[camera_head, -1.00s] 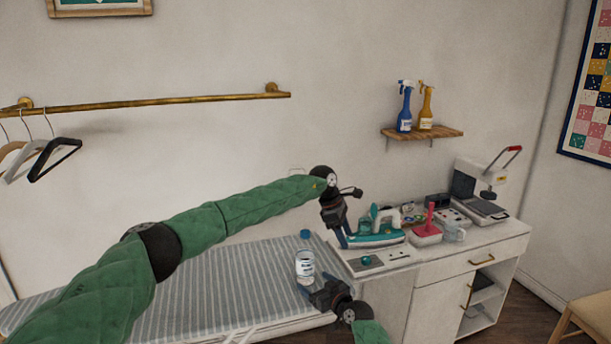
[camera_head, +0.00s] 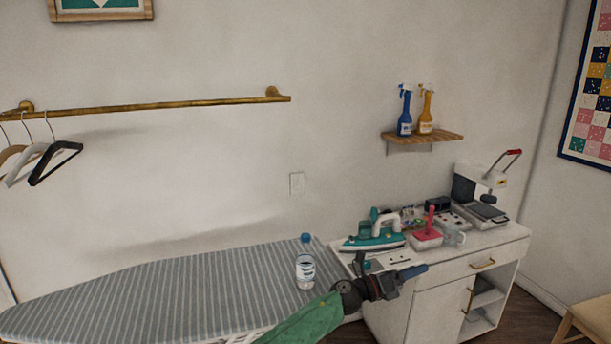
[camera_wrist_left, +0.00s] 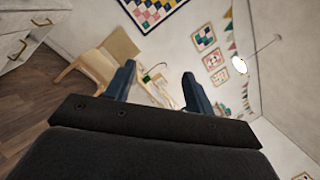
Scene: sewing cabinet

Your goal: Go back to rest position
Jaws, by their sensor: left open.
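My left gripper (camera_head: 412,271) is held in the air in front of the cabinet's front edge, pointing right. Its arm comes in from the bottom of the head view. In the left wrist view its two blue fingers (camera_wrist_left: 155,88) are apart with nothing between them. My right gripper is in neither current view. A clear bottle (camera_head: 305,271) stands upright on the striped ironing board (camera_head: 170,295). A teal and white iron (camera_head: 372,240) sits on the white cabinet (camera_head: 440,285).
Spray bottles stand on a wall shelf (camera_head: 422,136). A wooden chair (camera_head: 590,318) is at lower right; it also shows in the left wrist view (camera_wrist_left: 95,68).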

